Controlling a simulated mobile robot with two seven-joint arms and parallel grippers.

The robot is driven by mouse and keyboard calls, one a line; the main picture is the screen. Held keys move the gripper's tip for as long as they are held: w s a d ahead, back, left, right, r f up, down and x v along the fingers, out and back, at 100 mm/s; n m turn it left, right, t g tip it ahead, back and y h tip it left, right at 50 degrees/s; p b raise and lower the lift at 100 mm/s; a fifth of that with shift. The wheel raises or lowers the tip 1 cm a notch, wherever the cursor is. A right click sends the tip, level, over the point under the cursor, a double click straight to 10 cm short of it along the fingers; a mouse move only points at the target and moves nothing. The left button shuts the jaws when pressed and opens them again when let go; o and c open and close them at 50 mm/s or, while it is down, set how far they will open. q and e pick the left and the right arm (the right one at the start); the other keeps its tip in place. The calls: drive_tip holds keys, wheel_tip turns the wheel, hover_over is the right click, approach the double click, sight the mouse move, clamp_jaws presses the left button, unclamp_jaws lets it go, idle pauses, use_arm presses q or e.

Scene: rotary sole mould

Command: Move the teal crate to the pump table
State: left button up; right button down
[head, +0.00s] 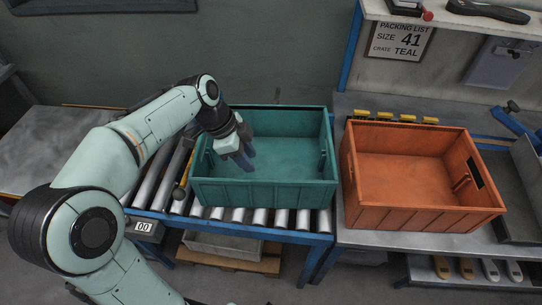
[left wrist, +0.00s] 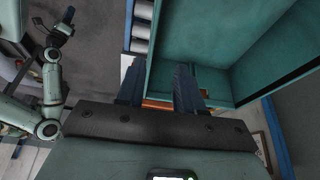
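The teal crate (head: 265,193) sits upright on the roller conveyor and looks empty. My left gripper (head: 243,158) reaches in over the crate's left side, fingers pointing down. In the left wrist view its two fingers (left wrist: 160,88) are apart with a gap between them, and the teal crate wall (left wrist: 195,38) is close beyond them. I cannot tell whether the fingers touch the crate or straddle its rim. My right arm shows in the left wrist view, with its gripper (left wrist: 62,30) small and dark, away from the crate. I cannot tell which surface is the pump table.
An orange crate (head: 422,213) stands on the bench just right of the teal one, with a narrow gap. The conveyor rollers (head: 150,185) are bare to the left. A grey table (head: 45,150) stands at far left. A packing list sign (head: 400,42) reads size 41, crate teal.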

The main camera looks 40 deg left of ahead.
sight(266, 184)
use_arm(q)
drive_tip(key=s+x, duration=0.1)
drive_tip(key=x, duration=1.1)
drive_tip(key=shift+d, duration=0.3)
drive_tip(key=shift+r, duration=0.15)
clamp_jaws()
idle(0.6)
drive_tip(key=shift+w+r, duration=0.1)
